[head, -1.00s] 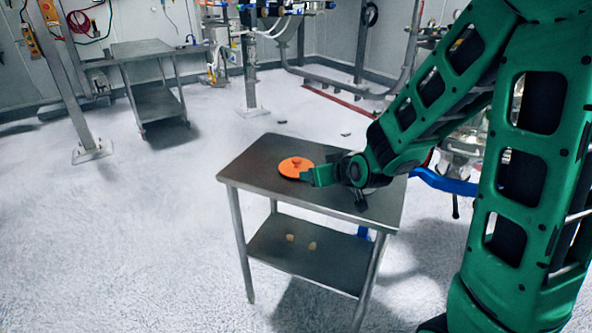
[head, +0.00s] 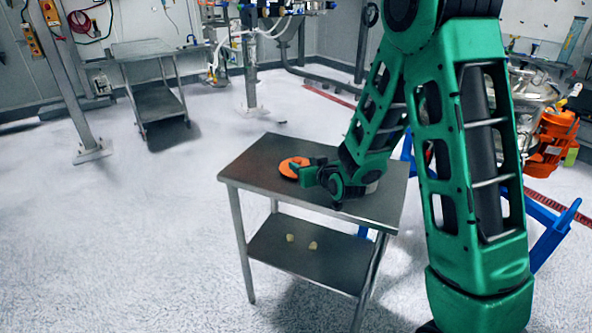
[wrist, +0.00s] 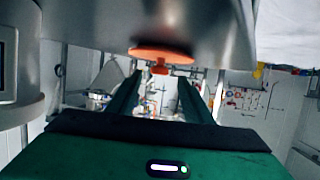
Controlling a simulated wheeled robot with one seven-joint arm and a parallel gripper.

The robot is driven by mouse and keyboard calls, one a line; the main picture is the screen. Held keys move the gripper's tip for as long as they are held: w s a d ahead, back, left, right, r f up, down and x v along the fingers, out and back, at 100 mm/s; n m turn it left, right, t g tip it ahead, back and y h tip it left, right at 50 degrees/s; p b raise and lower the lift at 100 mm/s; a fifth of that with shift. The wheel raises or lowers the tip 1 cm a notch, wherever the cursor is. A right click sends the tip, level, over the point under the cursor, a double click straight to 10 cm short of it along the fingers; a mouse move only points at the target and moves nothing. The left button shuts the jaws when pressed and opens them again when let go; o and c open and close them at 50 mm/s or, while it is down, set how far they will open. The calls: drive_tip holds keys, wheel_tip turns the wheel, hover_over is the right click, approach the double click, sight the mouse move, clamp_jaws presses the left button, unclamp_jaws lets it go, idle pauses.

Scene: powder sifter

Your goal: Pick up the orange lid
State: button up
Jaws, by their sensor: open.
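The orange lid (head: 287,168) is a round disc with a small knob, lying flat on the top of the metal table (head: 250,162). My gripper (head: 306,167) is at the lid's right side in the head view and hides part of it. In the wrist view, which looks upside down, the lid (wrist: 160,54) hangs from the table surface with its knob pointing down. My gripper's two fingers (wrist: 158,82) are open, with the knob seen between their tips. I cannot tell whether a finger touches the lid.
The table's lower shelf (head: 290,262) holds two small pale pieces. A second metal table (head: 140,50) stands at the back left. A blue frame (head: 545,225) and an orange item (head: 555,140) are at the right. The floor on the left is clear.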

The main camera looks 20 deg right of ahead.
sight(298, 160)
drive_tip(key=shift+x, duration=2.35)
drive_tip(key=shift+d+r, duration=0.1)
drive_tip(key=shift+r, duration=0.05)
drive_tip(key=c, duration=1.1)
